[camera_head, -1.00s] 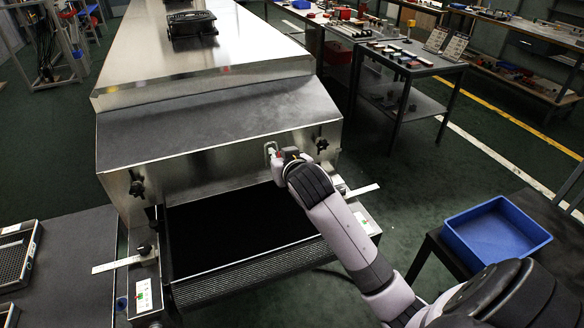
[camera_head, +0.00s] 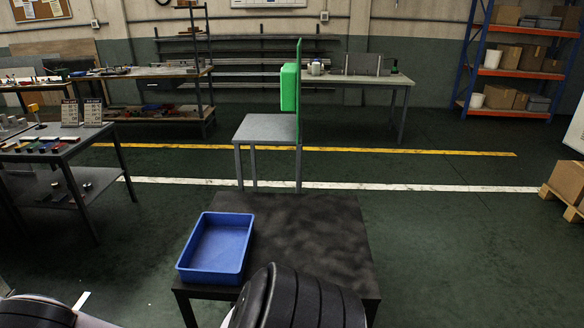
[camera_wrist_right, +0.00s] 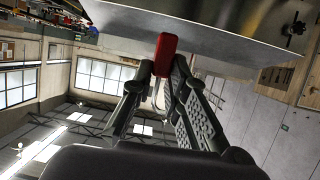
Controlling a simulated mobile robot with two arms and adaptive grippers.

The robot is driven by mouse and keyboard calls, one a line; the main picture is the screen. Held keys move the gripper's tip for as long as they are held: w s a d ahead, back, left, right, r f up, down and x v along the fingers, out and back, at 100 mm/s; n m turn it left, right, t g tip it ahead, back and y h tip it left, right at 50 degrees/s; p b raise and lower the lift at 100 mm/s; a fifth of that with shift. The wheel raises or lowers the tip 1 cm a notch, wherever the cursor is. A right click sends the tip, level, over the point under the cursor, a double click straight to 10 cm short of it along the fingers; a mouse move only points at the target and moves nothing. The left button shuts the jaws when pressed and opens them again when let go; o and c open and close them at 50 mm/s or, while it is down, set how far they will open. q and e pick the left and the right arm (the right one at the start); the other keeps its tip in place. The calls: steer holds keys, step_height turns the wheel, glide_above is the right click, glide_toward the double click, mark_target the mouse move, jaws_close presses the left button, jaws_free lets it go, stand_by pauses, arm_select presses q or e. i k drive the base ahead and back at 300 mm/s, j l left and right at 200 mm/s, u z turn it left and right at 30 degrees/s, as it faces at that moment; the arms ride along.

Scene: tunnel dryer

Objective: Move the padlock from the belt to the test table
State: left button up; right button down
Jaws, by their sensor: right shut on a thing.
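The padlock (camera_wrist_right: 166,54) is red with a pale metal shackle and shows in the right wrist view. My right gripper (camera_wrist_right: 161,78) is shut on it, with the red body sticking out past the fingertips. A steel surface lies behind the padlock. In the head view only part of my arm shows at the bottom, and neither gripper is visible. A dark table (camera_head: 310,235) stands just ahead, with a blue tray (camera_head: 216,247) on its left part. Which table is the test table I cannot tell. The belt is out of the head view.
A grey table (camera_head: 268,128) with a green upright panel (camera_head: 299,90) stands behind the dark table. A dark bench (camera_head: 60,148) with small coloured items is at the left. A shelf rack (camera_head: 520,60) and a boxed pallet (camera_head: 570,190) are at the right. The dark table's right part is bare.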

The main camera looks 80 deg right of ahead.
mark_target(226, 206)
steer(key=i+l+z, duration=0.1)
steer(key=l+z, duration=0.2)
steer(key=i+l+z, duration=0.2)
steer(key=l+z, duration=0.15)
steer(key=l, duration=0.15)
steer(key=i+l+z, duration=0.45)
steer(key=l+z, duration=0.15)
steer(key=i+l, duration=0.6)
steer(key=k+l+z, duration=0.05)
steer(key=l, duration=0.1)
